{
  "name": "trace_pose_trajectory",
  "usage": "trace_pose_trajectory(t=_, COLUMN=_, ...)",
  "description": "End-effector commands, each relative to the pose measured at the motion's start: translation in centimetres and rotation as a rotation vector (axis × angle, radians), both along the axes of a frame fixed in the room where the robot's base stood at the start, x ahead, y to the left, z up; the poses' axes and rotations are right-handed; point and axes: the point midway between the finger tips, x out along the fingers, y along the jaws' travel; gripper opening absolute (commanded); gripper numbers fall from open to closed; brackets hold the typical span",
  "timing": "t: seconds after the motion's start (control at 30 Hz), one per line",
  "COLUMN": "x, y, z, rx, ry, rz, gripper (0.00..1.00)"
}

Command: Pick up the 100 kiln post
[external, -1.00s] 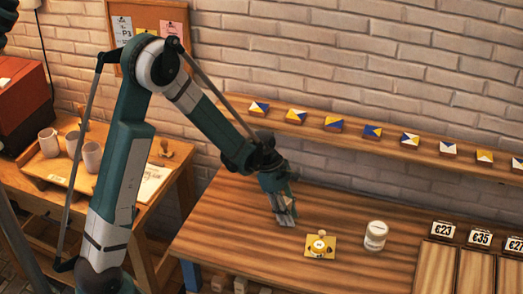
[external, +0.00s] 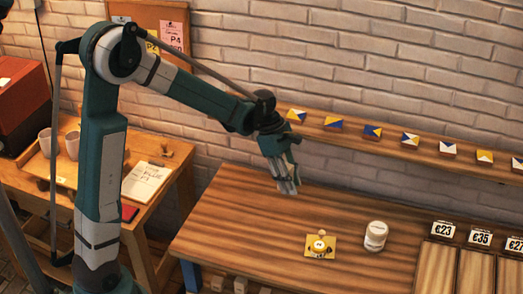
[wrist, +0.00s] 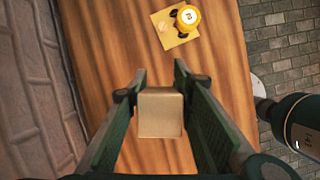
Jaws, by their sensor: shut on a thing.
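My gripper (external: 288,186) is raised above the wooden table in the external view. In the wrist view, its two fingers (wrist: 160,84) are closed on the sides of a tan, square-ended block (wrist: 160,114), which looks like the kiln post. Its near end faces the camera, and no number can be read on it. The held post is hard to make out between the fingers in the external view. The wooden table top (external: 235,220) shows below the gripper, apart from it.
A yellow tile with a round yellow piece (external: 320,245) lies on the table, with a white jar (external: 376,235) to its right. Price-tagged trays (external: 437,268) are at the right. A wall shelf (external: 350,141) holds several painted tiles. Several small blocks (external: 240,284) show below the table's front edge.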

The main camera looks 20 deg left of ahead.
Motion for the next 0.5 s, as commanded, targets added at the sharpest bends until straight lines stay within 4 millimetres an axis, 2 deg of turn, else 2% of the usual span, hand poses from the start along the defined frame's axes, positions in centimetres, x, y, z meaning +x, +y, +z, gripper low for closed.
trace_pose_trajectory(t=0.03, x=-0.1, y=0.0, z=1.5, rx=0.000, ry=0.000, rz=0.000, gripper=0.07)
trace_pose_trajectory(t=0.2, x=0.0, y=0.0, z=5.4, rx=0.000, ry=0.000, rz=0.000, gripper=0.07)
trace_pose_trajectory(t=0.5, x=0.0, y=0.0, z=10.4, rx=0.000, ry=0.000, rz=0.000, gripper=0.07)
